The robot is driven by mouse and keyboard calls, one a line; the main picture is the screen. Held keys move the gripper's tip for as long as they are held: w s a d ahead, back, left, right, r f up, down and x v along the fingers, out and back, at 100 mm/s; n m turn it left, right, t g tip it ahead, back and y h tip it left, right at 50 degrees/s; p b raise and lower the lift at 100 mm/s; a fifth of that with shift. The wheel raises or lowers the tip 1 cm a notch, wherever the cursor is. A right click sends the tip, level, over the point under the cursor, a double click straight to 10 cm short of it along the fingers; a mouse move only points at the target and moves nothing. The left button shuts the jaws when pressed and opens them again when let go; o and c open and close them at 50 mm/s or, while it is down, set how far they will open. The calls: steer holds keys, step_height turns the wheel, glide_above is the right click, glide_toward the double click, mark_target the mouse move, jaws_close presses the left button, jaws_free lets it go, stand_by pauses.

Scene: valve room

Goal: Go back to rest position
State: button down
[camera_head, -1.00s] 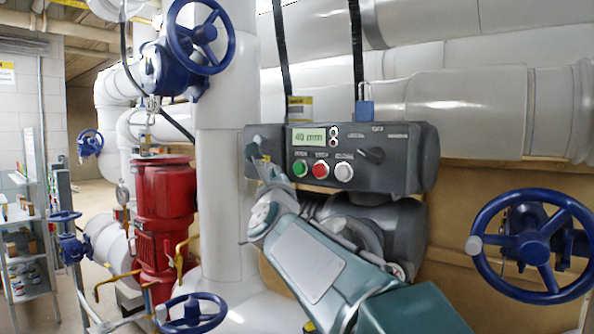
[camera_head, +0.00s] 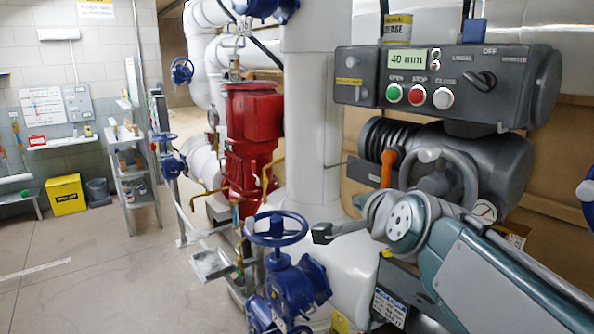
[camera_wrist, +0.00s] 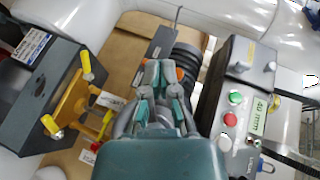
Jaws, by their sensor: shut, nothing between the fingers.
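My gripper (camera_wrist: 158,72) is shut and empty in the wrist view, its two teal-and-grey fingers together in front of the actuator. The box has a "40 mm" display (camera_head: 409,65), a green button (camera_head: 394,93), a red button (camera_head: 417,94), a white button (camera_head: 443,98) and a dark selector knob (camera_head: 483,81). The box also shows at the right of the wrist view (camera_wrist: 236,90), apart from the fingers.
A blue handwheel valve (camera_head: 290,285) stands left of my arm. A red motor (camera_head: 252,140) and white pipes stand behind it. A shelf (camera_head: 133,180) and a yellow bin (camera_head: 67,195) are at the left. The floor (camera_head: 90,265) at the left is clear.

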steer(key=s+d+f+n+g+h, duration=0.1)
steer(key=s+f+n+g, duration=0.3)
steer(key=s+f, duration=0.6)
steer(key=s+d+f+n+g+h, duration=0.1)
steer(key=s+d+f+n+g, duration=0.2)
steer(key=s+f+n, duration=0.6)
steer(key=shift+s+d+f+g, duration=0.2)
steer(key=shift+s+f+g, duration=0.5)
steer(key=shift+s, duration=0.5)
steer(key=shift+r, duration=0.15)
stand_by(2.2)
